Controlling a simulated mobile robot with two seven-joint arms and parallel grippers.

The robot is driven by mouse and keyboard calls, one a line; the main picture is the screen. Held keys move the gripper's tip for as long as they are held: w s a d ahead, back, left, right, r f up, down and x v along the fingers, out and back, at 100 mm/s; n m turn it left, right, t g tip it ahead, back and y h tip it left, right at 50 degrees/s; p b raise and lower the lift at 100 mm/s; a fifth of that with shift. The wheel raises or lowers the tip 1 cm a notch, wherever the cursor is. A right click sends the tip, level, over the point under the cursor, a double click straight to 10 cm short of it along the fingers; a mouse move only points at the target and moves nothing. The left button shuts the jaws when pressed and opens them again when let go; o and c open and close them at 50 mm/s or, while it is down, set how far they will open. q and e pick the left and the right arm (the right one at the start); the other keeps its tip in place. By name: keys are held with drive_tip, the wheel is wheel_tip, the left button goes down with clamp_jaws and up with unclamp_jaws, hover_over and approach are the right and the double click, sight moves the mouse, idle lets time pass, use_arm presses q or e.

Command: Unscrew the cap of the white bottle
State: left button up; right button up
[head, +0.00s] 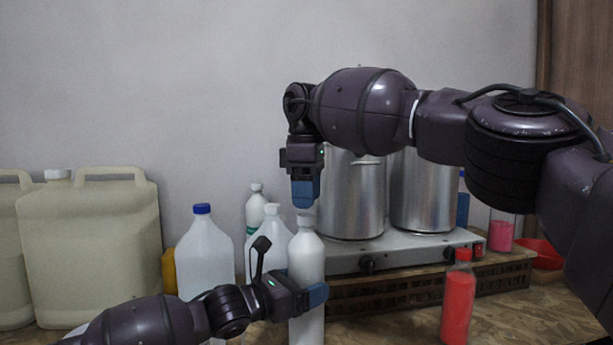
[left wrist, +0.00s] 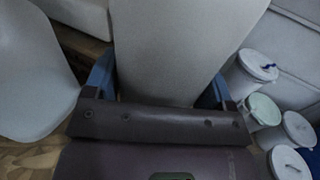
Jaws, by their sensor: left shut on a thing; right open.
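The white bottle (head: 307,258) stands upright in the middle of the head view, with its white cap (head: 306,220) on top. My left gripper (head: 318,296) is shut on the bottle's lower body from the front. In the left wrist view the bottle (left wrist: 185,50) fills the space between the blue fingers of the left gripper (left wrist: 160,95). My right gripper (head: 305,195) points down from above, open, with its blue fingers just over the cap. Whether the fingers touch the cap cannot be told.
A blue-capped jug (head: 204,255) and other white bottles (head: 256,208) stand close on the left. Large beige canisters (head: 90,245) are farther left. Two metal pots (head: 350,195) sit on a burner (head: 400,250) behind. A red bottle (head: 458,300) stands at the right.

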sight(306, 214)
drive_tip(key=shift+f, duration=1.8)
